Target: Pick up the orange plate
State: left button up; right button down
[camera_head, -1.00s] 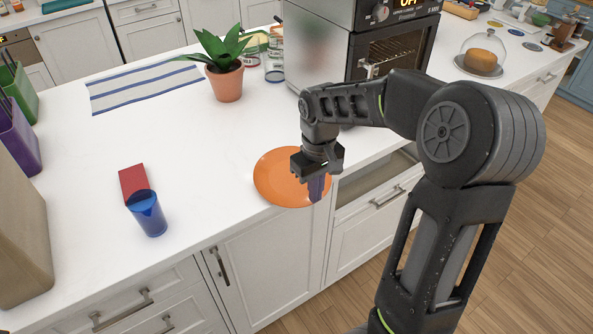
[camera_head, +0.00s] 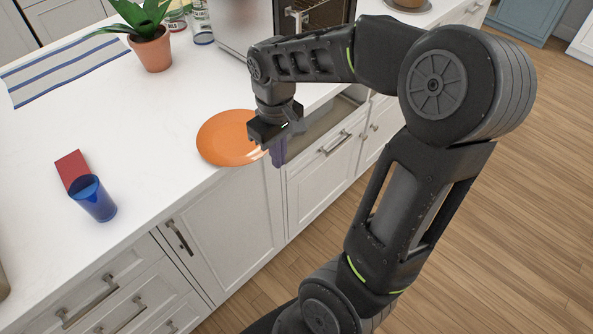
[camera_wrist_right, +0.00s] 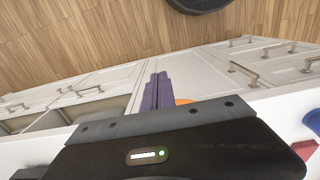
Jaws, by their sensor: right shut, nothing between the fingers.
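The orange plate (camera_head: 228,138) lies flat on the white counter near its front edge. My right gripper (camera_head: 279,156) is at the plate's right rim, with its purple fingers pointing down past the counter's front edge. In the right wrist view the fingers (camera_wrist_right: 157,92) are together and hold nothing. A bit of the plate (camera_wrist_right: 184,102) shows orange just beside them there. I cannot tell whether the fingers touch the rim. My left gripper is not in view.
A blue cup (camera_head: 93,200) and a red block (camera_head: 72,170) are left of the plate. A potted plant (camera_head: 151,50) and a striped cloth (camera_head: 62,68) are farther back. An open drawer (camera_head: 325,128) is right of the gripper. Bare counter surrounds the plate's left side.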

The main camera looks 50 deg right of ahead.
jog(key=s, duration=0.6)
jog(key=shift+b, duration=0.4)
jog(key=c, duration=2.1)
grip_release()
